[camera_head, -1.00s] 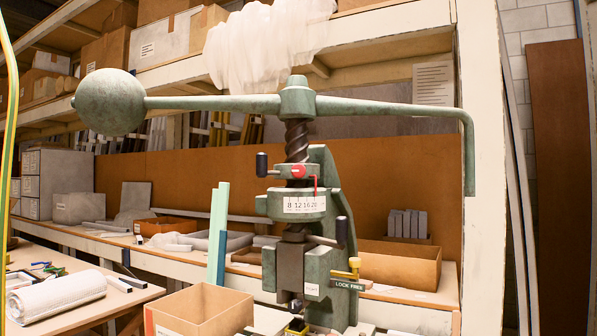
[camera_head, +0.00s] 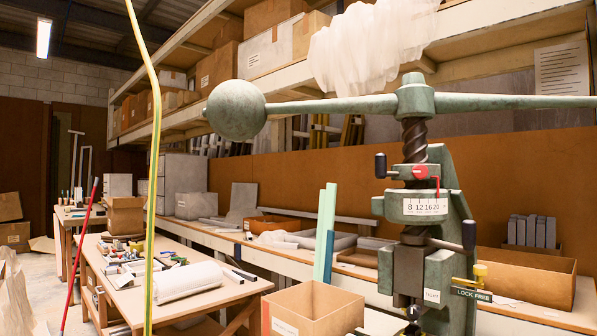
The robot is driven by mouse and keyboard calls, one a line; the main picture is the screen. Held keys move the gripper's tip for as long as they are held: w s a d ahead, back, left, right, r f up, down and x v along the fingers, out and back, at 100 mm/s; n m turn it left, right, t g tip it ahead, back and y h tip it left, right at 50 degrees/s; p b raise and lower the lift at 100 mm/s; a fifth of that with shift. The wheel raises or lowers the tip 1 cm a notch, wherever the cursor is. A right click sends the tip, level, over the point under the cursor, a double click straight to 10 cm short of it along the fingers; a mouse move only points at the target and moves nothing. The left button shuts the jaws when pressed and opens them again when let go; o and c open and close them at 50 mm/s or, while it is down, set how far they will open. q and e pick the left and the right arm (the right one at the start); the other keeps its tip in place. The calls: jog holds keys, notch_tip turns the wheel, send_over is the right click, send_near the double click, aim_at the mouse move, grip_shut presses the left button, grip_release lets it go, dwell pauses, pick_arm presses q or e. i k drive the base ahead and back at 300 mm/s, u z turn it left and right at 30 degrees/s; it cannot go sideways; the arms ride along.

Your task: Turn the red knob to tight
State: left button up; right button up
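The green fly press (camera_head: 425,255) stands at the right, with its long arm and ball weight (camera_head: 236,109) across the top. The red knob (camera_head: 419,172) is a small round piece on the collar around the dark screw, beside a short lever with a black handle (camera_head: 381,165). Below it is a white scale (camera_head: 425,206) with numbers. A label (camera_head: 432,295) lower on the press seems to read "TIGHT", and a "LOCK FREE" plate (camera_head: 471,293) sits by a yellow knob (camera_head: 480,271). Neither of my grippers is in view.
An open cardboard box (camera_head: 312,309) stands left of the press, and another open box (camera_head: 525,277) is to its right. A workbench (camera_head: 205,298) with tools and a white roll is at the left. A yellow-green cable (camera_head: 153,180) hangs in the foreground.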

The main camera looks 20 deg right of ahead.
aim_at(420, 170)
jog(key=u, duration=1.2)
jog(key=k, duration=0.55)
jog(key=z, duration=1.4)
